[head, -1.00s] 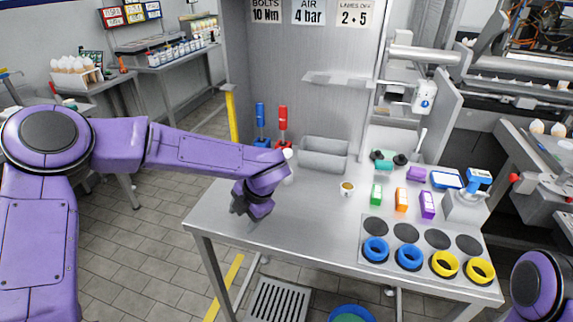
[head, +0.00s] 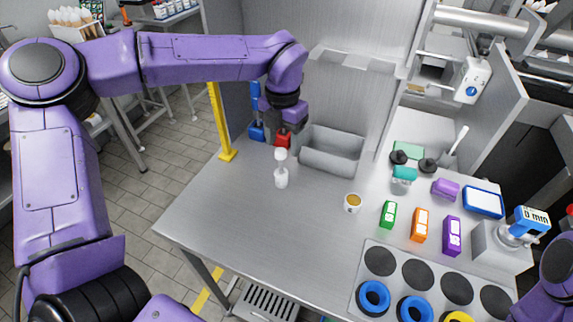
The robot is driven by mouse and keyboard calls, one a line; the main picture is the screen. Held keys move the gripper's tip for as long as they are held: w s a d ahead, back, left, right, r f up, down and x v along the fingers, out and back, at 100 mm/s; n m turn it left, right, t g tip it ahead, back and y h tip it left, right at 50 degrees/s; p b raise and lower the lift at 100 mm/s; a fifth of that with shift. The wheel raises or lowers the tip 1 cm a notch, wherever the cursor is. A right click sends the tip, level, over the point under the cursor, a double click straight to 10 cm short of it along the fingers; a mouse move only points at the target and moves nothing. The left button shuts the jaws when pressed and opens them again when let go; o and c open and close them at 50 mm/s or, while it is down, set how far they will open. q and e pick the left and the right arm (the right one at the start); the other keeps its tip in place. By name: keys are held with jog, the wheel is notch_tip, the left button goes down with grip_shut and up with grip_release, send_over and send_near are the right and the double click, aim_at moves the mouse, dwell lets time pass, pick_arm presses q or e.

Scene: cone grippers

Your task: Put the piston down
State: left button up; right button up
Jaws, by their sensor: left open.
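No object here can be surely named as the piston. My left gripper (head: 287,122) is open, pointing down at the red upright tool (head: 283,140) at the table's back left. It hides the tool's upper part; whether it touches the tool cannot be told. A blue upright tool (head: 256,115) stands just left of it. A teal part (head: 404,174) lies on the right side, close to two black knobs. My right gripper is out of view; only part of my right arm shows at the lower right.
A grey bin (head: 331,157) stands right of the gripper against the back panel. A cup (head: 353,203), coloured boxes (head: 420,224) and a board with dark circles and rings (head: 418,274) occupy the right. The table's front left (head: 225,220) is clear. A yellow post (head: 219,120) stands at the left edge.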

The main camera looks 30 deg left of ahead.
aim_at(281, 173)
pick_arm(q)
jog(key=shift+s+a+f, duration=0.1)
jog(key=shift+s+f, duration=0.25)
jog(key=shift+f, duration=0.3)
jog(key=shift+s+a+f, duration=0.1)
jog(key=shift+f, duration=0.3)
notch_tip(281, 173, down, 6)
jog(key=shift+r+p, duration=0.2)
jog(key=shift+p, duration=0.8)
grip_shut()
